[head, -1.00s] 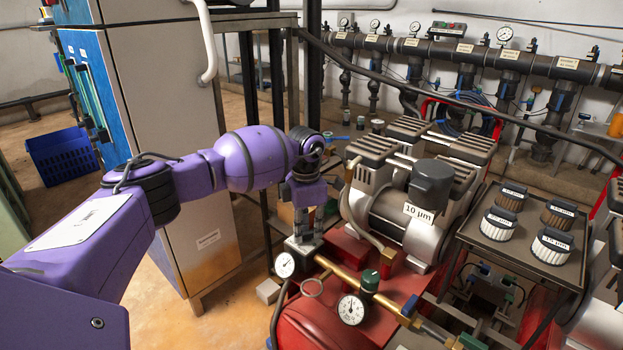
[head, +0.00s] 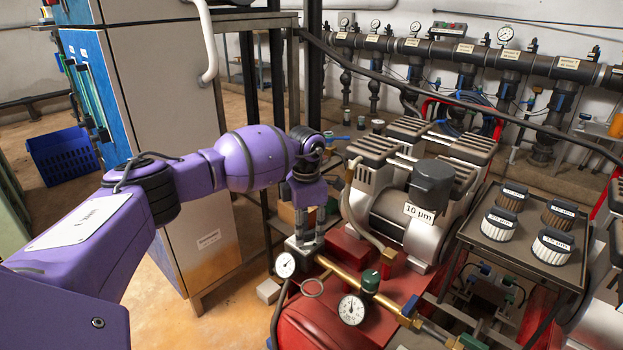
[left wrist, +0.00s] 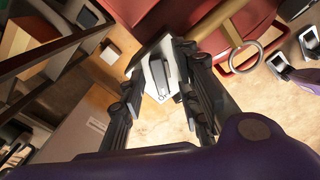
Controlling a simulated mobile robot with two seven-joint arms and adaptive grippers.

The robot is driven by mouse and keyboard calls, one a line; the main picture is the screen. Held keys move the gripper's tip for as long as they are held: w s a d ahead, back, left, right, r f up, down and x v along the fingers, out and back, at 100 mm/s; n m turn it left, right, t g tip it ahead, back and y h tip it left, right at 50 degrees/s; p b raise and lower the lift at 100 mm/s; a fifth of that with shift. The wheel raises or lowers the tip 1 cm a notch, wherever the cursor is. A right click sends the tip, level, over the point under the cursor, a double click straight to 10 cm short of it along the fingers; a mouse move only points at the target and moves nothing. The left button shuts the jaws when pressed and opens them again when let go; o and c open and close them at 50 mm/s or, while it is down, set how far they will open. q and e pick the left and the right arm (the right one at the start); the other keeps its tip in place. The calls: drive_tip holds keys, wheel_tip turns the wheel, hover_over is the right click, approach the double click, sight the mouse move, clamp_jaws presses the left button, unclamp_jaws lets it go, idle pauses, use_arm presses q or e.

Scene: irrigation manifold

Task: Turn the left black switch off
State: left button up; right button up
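A small grey box (head: 303,248) sits at the left end of the brass pipe on the red compressor. In the left wrist view its pale top (left wrist: 148,62) carries a dark, narrow switch lever (left wrist: 158,76). My left gripper (head: 310,238) is right above this box, pointing down. In the left wrist view my left gripper (left wrist: 160,72) is open, with one finger on each side of the lever. I cannot tell whether either finger touches the lever or box. In the head view the fingers hide the lever.
A second gauge (head: 352,309) stands nearer. The compressor motor (head: 395,215) is to the right, a tall cabinet (head: 165,110) to the left.

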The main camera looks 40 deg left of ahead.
sight(307, 233)
use_arm(q)
wheel_tip(307, 233, up, 12)
idle(0.4)
drive_tip(key=shift+f, duration=0.1)
idle(0.4)
